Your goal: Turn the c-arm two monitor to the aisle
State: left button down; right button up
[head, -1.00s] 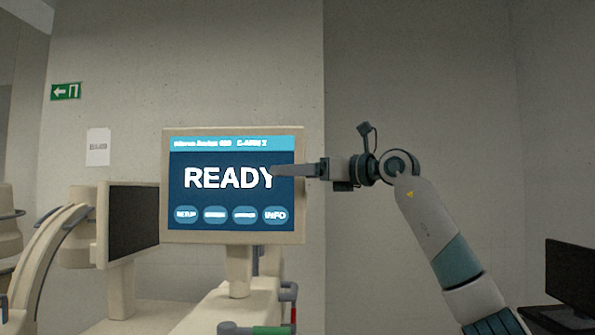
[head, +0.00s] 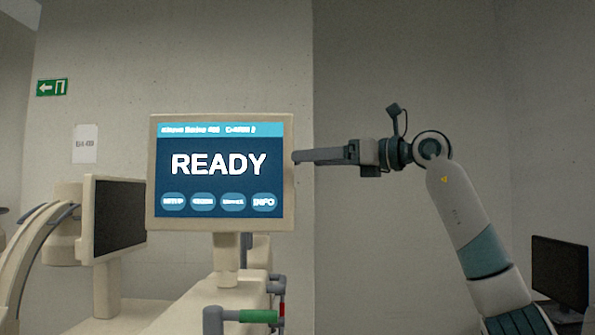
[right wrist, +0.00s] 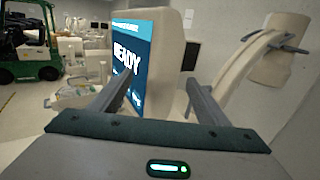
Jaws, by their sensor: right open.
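The C-arm two monitor (head: 219,222) is a cream-framed screen reading READY, upright on a short post and facing my head camera. Its header text is small and blurred. My right gripper (head: 298,157) comes from the right, its fingertips at the monitor's right edge; whether they touch it I cannot tell. In the right wrist view the gripper (right wrist: 157,88) is open, with the monitor (right wrist: 168,60) seen between and beyond the two fingers and nothing gripped. My left gripper is not in view.
A second, dark monitor (head: 119,217) stands close on the left, beside a curved C-arm (head: 30,252). A cart handle with a green grip (head: 258,316) is below. A black screen (head: 560,272) stands at far right. A green forklift (right wrist: 28,45) shows in the right wrist view.

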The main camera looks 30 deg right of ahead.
jog(key=b+v, duration=0.2)
jog(key=v, duration=0.7)
jog(key=shift+s+r, duration=0.1)
dwell(0.4)
